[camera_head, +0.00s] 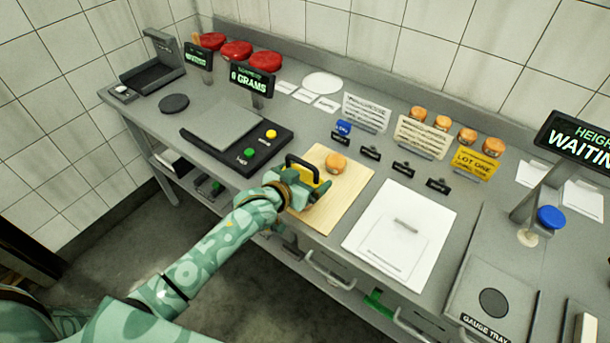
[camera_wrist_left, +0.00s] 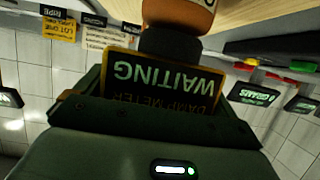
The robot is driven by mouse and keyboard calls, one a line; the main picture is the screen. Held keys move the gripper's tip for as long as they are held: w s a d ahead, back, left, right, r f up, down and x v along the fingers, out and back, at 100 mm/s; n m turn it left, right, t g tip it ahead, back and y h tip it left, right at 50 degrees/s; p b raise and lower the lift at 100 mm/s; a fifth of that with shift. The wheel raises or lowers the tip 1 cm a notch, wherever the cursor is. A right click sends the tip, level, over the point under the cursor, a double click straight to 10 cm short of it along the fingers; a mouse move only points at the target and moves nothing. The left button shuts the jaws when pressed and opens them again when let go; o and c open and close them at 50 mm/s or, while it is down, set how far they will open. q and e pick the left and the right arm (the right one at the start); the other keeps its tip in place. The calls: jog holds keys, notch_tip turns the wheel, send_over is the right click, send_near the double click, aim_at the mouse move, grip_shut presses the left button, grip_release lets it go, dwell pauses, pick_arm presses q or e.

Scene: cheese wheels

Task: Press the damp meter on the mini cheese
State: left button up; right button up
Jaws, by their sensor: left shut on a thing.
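A mini cheese (camera_head: 335,162), small, round and orange, sits on the wooden board (camera_head: 352,185). My left gripper (camera_head: 293,190) is shut on the damp meter (camera_head: 303,172), a yellow and black device, just left of that cheese and over the board's left side. In the left wrist view the damp meter (camera_wrist_left: 165,80) sits between the fingers and its screen reads WAITING, upside down. A dark rounded tip (camera_wrist_left: 170,45) shows beyond it, right by the orange cheese (camera_wrist_left: 180,14). I cannot tell whether they touch. My right gripper is not in view.
A scale with green and yellow buttons (camera_head: 270,134) lies left of the board. A white sheet (camera_head: 385,250) lies to its right. Several orange cheeses (camera_head: 467,135) stand behind, near yellow and white cards. Red wheels (camera_head: 236,50) sit at the back left. A gauge tray (camera_head: 490,325) is front right.

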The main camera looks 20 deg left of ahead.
aim_at(305, 171)
pick_arm(q)
jog(key=shift+f, duration=0.45)
dwell(0.9)
notch_tip(305, 171, up, 8)
jog(key=p, duration=0.8)
jog(key=shift+r+p, duration=0.2)
jog(key=shift+p, duration=0.1)
jog(key=shift+f, duration=0.1)
